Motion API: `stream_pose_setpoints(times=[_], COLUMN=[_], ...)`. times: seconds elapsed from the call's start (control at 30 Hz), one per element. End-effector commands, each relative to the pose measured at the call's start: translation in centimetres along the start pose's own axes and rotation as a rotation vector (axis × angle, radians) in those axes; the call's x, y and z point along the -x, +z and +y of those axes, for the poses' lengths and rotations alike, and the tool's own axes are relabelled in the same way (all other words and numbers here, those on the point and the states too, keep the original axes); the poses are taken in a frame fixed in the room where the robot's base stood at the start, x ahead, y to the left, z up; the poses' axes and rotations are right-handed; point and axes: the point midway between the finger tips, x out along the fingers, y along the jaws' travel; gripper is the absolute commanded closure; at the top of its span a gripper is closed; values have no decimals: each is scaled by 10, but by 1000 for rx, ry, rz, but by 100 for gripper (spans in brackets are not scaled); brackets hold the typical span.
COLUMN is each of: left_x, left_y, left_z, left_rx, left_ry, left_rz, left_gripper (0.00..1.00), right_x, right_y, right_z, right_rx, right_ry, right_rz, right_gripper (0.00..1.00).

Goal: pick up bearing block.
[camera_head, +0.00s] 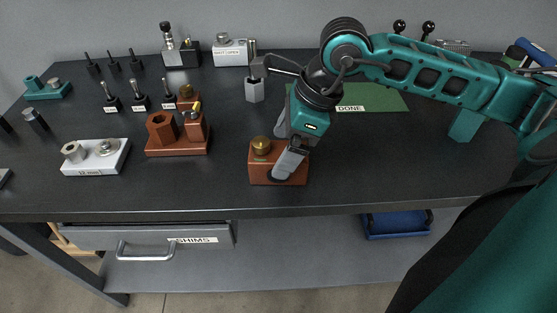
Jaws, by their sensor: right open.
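A reddish-brown block (261,172) with a brass knob on top sits near the front edge of the black table; I take it to be the bearing block. My right gripper (281,156) comes down over it from the right. Its fingers are open, with the near finger in front of the block's front face and the far finger partly hidden behind. I cannot tell whether either finger touches the block. The finger covers part of the block's front. My left gripper is not in view.
A brown fixture (178,150) and a light block labelled 12 mm (84,166) stand to the left. Behind are several small dark tools and a grey post (254,92). A green mat labelled DONE (385,103) lies behind my right arm. The front right tabletop is clear.

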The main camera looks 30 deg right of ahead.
Motion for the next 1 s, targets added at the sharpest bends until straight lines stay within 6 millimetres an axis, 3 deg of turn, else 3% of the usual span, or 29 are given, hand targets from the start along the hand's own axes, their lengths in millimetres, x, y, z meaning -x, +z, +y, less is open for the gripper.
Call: stream_pose_setpoints(times=[0.2,0.47,1.0], left_x=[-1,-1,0], left_y=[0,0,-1], left_z=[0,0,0], left_rx=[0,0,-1], left_ry=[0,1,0], left_rz=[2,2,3], left_gripper=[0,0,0], right_x=[-26,-28,-27], right_y=[0,0,0], right_z=[0,0,0], right_rx=[-1,0,0], right_ry=[1,0,0], right_rz=[-1,0,-1], right_gripper=[6,7,59])
